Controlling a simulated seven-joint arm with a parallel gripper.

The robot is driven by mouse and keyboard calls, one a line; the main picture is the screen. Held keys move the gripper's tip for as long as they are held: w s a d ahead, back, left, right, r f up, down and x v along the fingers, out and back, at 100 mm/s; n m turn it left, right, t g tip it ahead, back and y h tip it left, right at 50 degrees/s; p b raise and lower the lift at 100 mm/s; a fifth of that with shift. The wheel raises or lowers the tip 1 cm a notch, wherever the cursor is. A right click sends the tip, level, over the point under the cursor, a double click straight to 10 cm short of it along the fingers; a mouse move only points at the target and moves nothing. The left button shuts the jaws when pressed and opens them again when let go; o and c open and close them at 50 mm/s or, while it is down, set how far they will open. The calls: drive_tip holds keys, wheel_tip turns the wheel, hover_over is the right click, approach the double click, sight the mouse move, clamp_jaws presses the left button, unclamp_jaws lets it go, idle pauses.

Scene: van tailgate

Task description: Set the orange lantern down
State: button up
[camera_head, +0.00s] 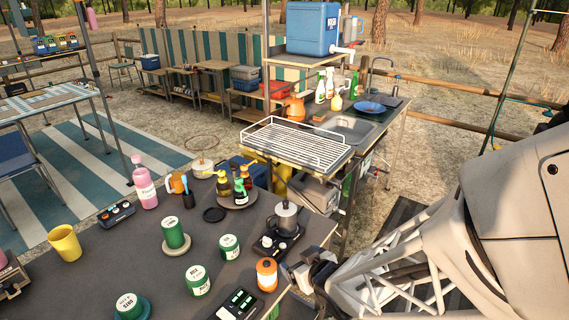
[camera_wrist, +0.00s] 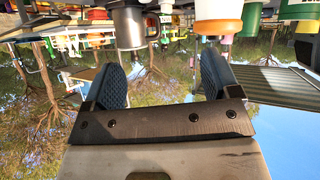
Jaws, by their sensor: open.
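The orange lantern (camera_head: 266,274), with a white band around its middle, stands upright on the dark table (camera_head: 150,250) near its right edge. My gripper (camera_head: 301,271) is just right of it at the table edge, open, with nothing visible between its fingers. In the wrist view, which is upside down, the two blue pads of my gripper (camera_wrist: 160,82) are spread wide. A white and orange thing, probably the lantern (camera_wrist: 218,27), shows beyond the right-hand pad, apparently clear of it.
A moka-style pot (camera_head: 286,216) stands on a dark base behind the lantern. A black tray with green items (camera_head: 238,305) lies in front of it. Green-and-white tins (camera_head: 198,281) stand to the left. A wire rack (camera_head: 295,145) and sink counter are farther back.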

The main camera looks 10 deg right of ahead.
drive_tip(key=s+d+r+m+g+h, duration=0.2)
drive_tip(key=s+r+g, duration=0.2)
drive_tip(key=s+r, duration=0.3)
drive_tip(key=s+d+r+m+g+h, duration=0.2)
drive_tip(key=s+r+g, duration=0.3)
drive_tip(key=s+r, duration=0.3)
wheel_tip(320, 180, up, 4)
drive_tip(key=shift+d+r+m, duration=0.25)
drive_tip(key=shift+d+m, duration=0.35)
drive_tip(key=shift+m, duration=0.1)
drive_tip(key=shift+o, duration=0.3)
drive_tip(key=shift+f, duration=0.1)
drive_tip(key=w+a+f+m+g+y, duration=0.3)
drive_tip(key=a+f+m+y, duration=0.15)
drive_tip(key=f, duration=0.25)
drive_tip(key=w+a+f+m+g+y, duration=0.2)
drive_tip(key=w+a+f+m+y, duration=0.15)
drive_tip(key=f+y, duration=0.35)
drive_tip(key=w+d+f+m+t+y, duration=0.1)
drive_tip(key=w+f+m+t+y, duration=0.4)
drive_tip(key=w+f+m+t, duration=0.3)
wheel_tip(320, 180, down, 5)
drive_tip(key=w+m, duration=0.1)
drive_tip(key=m, duration=0.3)
drive_tip(key=shift+w+d, duration=0.2)
drive_tip(key=shift+d, duration=0.15)
